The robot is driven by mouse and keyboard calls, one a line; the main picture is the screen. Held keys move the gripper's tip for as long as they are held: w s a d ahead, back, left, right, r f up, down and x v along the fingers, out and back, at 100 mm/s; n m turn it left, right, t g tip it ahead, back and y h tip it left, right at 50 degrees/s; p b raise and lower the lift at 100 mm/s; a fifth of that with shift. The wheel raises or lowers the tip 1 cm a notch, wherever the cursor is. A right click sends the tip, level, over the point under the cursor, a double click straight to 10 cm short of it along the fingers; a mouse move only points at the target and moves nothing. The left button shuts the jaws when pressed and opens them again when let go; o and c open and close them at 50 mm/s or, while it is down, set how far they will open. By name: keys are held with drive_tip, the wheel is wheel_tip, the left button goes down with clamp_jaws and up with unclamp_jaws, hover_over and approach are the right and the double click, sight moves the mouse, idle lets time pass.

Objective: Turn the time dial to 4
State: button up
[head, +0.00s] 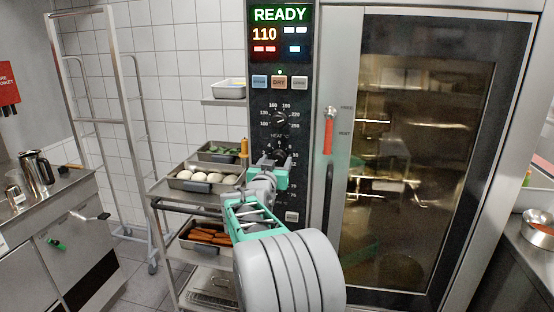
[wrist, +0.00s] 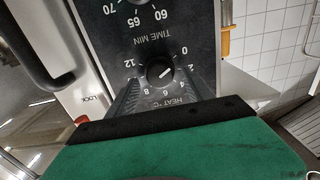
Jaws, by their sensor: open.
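The time dial (wrist: 159,74) is a round black knob with a white pointer line, seen upside down in the wrist view with "TIME MIN" printed above it. In the head view my gripper (head: 271,167) is at the control panel (head: 304,132) and partly hides the time dial (head: 279,152).
The heat dial (head: 280,117) is above. A lower dial (wrist: 133,3) is at the wrist view's top edge. The oven door (head: 420,150) has a red-tipped handle (head: 328,135). A trolley (head: 160,188) with food trays stands left, close to my arm.

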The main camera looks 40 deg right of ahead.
drive_tip(key=shift+x, duration=0.9)
drive_tip(key=shift+c, duration=0.2)
drive_tip(key=shift+a+r, duration=0.1)
drive_tip(key=shift+r, duration=0.05)
clamp_jaws()
drive_tip(key=shift+b, duration=0.35)
